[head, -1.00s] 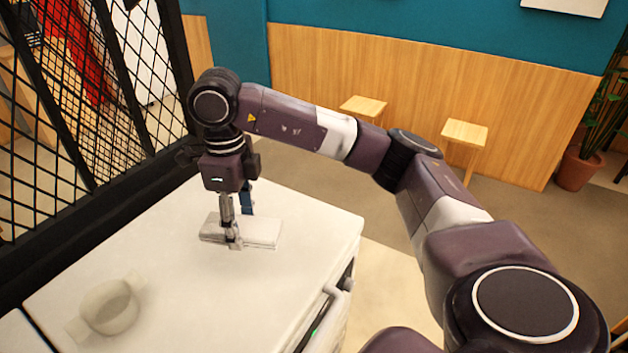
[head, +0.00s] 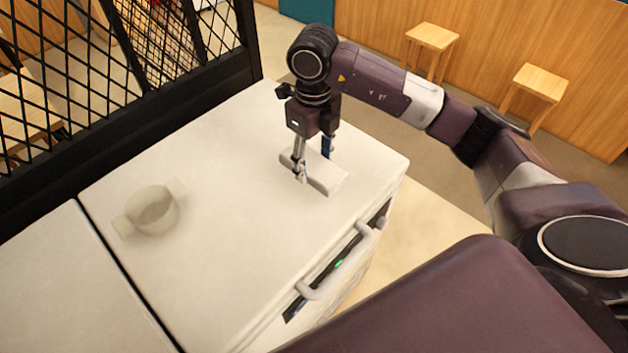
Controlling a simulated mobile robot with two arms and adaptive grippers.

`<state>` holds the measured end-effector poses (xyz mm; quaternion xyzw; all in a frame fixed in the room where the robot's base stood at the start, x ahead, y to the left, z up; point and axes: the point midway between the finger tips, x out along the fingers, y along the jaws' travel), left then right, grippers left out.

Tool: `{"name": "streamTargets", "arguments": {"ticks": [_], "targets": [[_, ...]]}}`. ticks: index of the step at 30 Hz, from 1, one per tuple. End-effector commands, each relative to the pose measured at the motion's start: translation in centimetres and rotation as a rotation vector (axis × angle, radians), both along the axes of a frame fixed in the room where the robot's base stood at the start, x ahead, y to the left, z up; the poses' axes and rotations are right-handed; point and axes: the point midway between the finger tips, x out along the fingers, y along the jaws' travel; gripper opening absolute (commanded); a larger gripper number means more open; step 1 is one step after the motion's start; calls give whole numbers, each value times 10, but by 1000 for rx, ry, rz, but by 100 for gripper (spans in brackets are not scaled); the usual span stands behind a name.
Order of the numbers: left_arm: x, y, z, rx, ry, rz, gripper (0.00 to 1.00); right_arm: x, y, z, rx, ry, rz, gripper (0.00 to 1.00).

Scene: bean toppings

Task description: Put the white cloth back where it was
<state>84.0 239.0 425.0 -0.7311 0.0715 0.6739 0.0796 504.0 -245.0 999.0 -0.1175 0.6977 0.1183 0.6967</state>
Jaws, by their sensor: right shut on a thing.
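The white cloth (head: 326,178) is a folded, flat pad on the white counter top (head: 240,245), near its far right corner. My right gripper (head: 301,174) points down over the cloth and is shut on it, with its fingers at the cloth's left part. The cloth looks to be at or very near the counter surface; I cannot tell whether it touches. My left gripper is not in view.
A whitish two-handled bowl (head: 152,212) stands on the counter at the left. A black mesh partition (head: 130,125) runs along the counter's far left edge. The counter's front has a bar handle (head: 340,268). Two wooden stools (head: 433,38) stand beyond. The middle of the counter is clear.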

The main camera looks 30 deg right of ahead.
Motion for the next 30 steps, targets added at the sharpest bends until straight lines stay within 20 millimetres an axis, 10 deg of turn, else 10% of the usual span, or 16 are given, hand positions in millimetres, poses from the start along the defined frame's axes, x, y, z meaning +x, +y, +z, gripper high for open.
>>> {"name": "streamTargets", "arguments": {"ticks": [18,30], "targets": [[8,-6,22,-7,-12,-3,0,0,1,-80,1,0,0,27],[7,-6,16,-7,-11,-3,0,0,0,-87,0,-1,0,27]]}}
